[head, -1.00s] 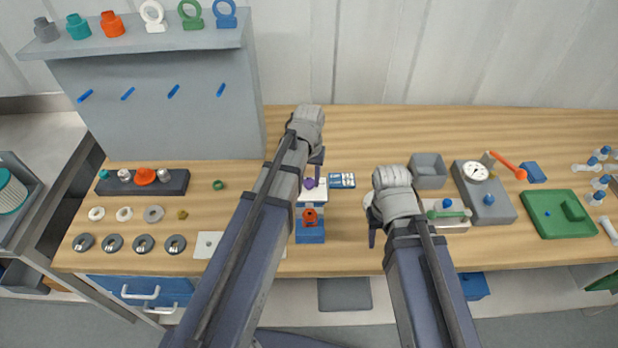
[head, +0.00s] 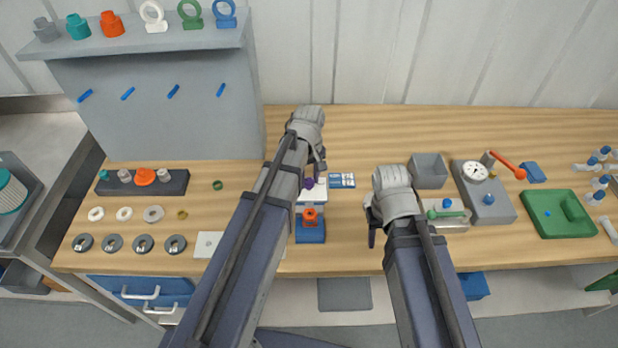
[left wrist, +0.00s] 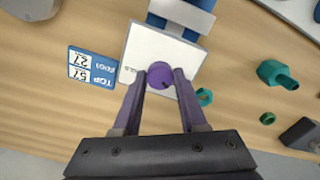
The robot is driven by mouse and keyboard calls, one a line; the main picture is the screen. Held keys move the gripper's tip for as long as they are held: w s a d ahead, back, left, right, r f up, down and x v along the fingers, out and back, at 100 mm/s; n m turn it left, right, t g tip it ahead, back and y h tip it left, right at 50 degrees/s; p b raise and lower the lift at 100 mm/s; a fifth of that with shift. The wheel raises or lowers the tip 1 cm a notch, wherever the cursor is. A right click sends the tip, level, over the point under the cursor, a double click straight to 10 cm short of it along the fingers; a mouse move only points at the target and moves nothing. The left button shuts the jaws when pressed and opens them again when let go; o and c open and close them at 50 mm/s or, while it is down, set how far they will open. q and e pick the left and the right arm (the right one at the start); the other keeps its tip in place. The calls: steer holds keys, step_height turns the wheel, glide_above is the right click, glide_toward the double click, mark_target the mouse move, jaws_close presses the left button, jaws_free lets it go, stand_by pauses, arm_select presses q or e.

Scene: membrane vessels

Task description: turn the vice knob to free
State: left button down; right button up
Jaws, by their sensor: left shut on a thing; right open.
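The vice is a blue and white block on the bench, with its blue base (head: 310,234) toward the front and a white plate (left wrist: 150,50) in the left wrist view. A round purple knob (left wrist: 161,75) with a small dark mark sits on the white plate; it also shows in the head view (head: 308,184). My left gripper (left wrist: 160,82) is shut on the purple knob, one finger on each side. In the head view my left arm partly hides the vice. My right gripper (head: 371,226) is open and empty over the bench, right of the vice.
A blue and white label card (left wrist: 92,68) lies beside the white plate. An orange part (head: 310,215) sits on the vice's front. A grey open bin (head: 428,170), a gauge block (head: 484,205) and a green tray (head: 545,226) stand to the right.

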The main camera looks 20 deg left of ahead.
mark_target(309, 181)
stand_by(0.5)
arm_select(q)
steer(key=shift+c, duration=2.2)
jaws_free()
steer(key=shift+r, duration=0.15)
arm_select(e)
steer(key=shift+r, duration=0.1)
arm_select(q)
step_height(309, 181, up, 8)
steer(key=p, duration=0.8)
steer(key=shift+f, duration=0.2)
arm_select(e)
step_height(309, 181, up, 8)
steer(key=shift+f, duration=0.2)
arm_select(q)
steer(key=shift+s+d, duration=0.1)
steer(key=s+d+f+m+y+b, duration=0.1)
steer(key=s+d+f+m+b, duration=0.1)
steer(key=s+d+m, duration=0.8)
steer(key=shift+s+d+f+m+b, duration=0.3)
steer(key=shift+s+m, duration=0.8)
steer(key=shift+s, duration=1)
arm_select(e)
steer(key=shift+f, duration=1.25)
